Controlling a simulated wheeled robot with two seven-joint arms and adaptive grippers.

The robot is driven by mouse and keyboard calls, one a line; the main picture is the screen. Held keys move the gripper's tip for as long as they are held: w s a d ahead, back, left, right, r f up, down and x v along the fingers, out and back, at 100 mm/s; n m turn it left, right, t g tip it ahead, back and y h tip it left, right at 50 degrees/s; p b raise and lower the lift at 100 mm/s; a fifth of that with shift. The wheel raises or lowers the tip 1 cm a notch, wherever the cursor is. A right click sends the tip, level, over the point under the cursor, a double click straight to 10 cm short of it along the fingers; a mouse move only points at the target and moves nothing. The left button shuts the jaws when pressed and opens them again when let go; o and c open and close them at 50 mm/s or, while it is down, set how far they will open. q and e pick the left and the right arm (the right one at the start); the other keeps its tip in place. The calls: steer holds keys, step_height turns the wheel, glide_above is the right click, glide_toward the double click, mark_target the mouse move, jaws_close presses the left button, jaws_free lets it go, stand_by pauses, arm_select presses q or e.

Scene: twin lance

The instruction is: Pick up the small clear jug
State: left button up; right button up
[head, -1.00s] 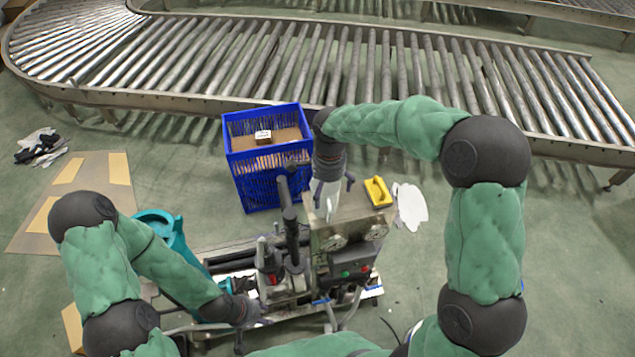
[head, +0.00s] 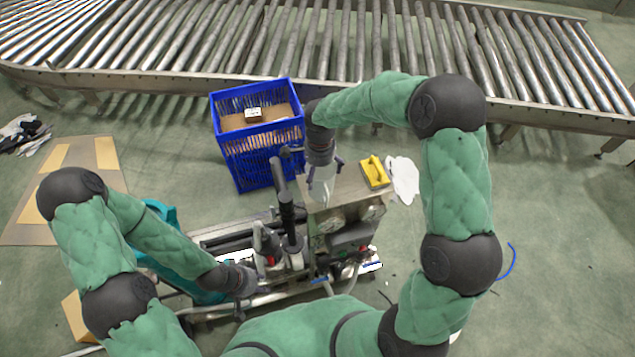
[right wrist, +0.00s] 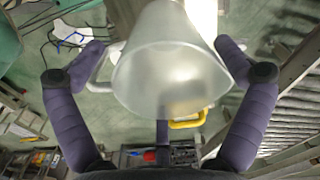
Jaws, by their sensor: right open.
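The small clear jug (head: 322,184) stands on top of the metal machine in the head view, partly covered by my right gripper (head: 318,164). In the right wrist view the jug (right wrist: 170,75) is a frosted, see-through vessel, with its wide end nearest the camera. The two fingers of my right gripper (right wrist: 161,48) are spread on either side of it, with a gap visible near the right finger. My left gripper (head: 242,294) is low at the left of the machine; its fingers are too small and dark to judge.
The metal machine (head: 352,192) carries a yellow-handled tool (head: 375,171) beside the jug. A white cloth or patch (head: 402,179) lies to its right. A blue crate (head: 256,128) with a small box stands behind left. A roller conveyor (head: 330,45) crosses the back.

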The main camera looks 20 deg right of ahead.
mark_target(319, 176)
steer(key=f, duration=0.3)
steer(key=shift+w+d+f, duration=0.1)
steer(key=shift+w+f, duration=0.1)
steer(key=c, duration=1)
steer(key=shift+c, duration=0.2)
